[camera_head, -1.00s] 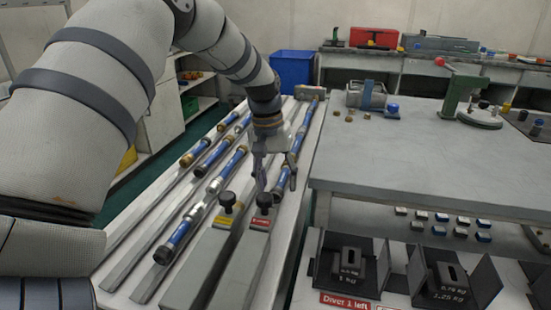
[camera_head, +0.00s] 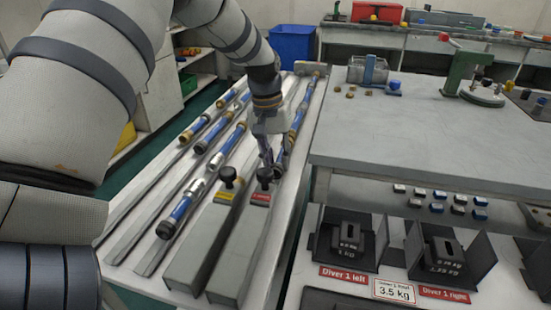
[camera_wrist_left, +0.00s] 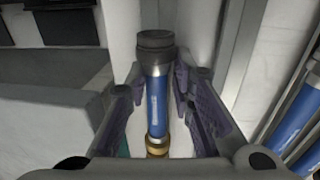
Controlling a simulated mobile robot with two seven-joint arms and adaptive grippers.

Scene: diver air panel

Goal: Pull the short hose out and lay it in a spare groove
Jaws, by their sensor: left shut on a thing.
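In the head view my left gripper (camera_head: 273,156) reaches down to the near end of the blue hose line (camera_head: 297,120) in the right-hand channel. In the left wrist view a short blue hose (camera_wrist_left: 157,105) with a black end (camera_wrist_left: 155,44) and a brass fitting (camera_wrist_left: 157,147) lies between the fingers, which are shut on it. In the head view the gripper partly hides this hose. The grooved rack (camera_head: 120,237) slopes away on the left, with several blue hoses (camera_head: 182,208) lying in its grooves. My right gripper is not in view.
Two grey covers with black knobs (camera_head: 228,175) and yellow and red labels stand just before the gripper. A grey workbench (camera_head: 420,150) flanks the rack on the right. Black weight holders (camera_head: 345,245) sit below it. A blue bin (camera_head: 292,43) stands behind.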

